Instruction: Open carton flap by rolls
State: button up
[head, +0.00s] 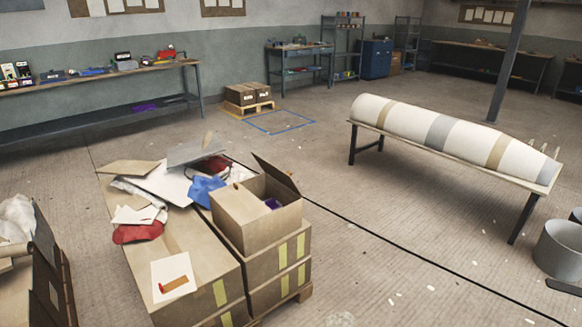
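An open brown carton (240,222) sits on top of stacked boxes in the lower middle. One dark flap (278,174) stands up and leans outward at its back right, and a purple item (272,204) shows inside. At the left edge, dark upright panels (48,255) stand beside crumpled white material (15,218); I cannot tell whether they are carton flaps or whether the white material is rolls. A long banded white form (440,128) lies on a bench at the right. My gripper is not in view.
Stacked boxes (262,272) on a pallet carry loose cardboard, papers and red and blue cloth. A grey drum (560,248) stands at the right edge. Small cartons (240,94) sit on a far pallet. The floor between stack and bench is mostly clear, with small scraps.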

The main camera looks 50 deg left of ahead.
aim_at(239, 202)
jog(key=u, duration=0.3)
jog(key=i, duration=1.45)
jog(key=u, duration=1.45)
jog(key=i, duration=0.7)
jog(key=u, duration=0.85)
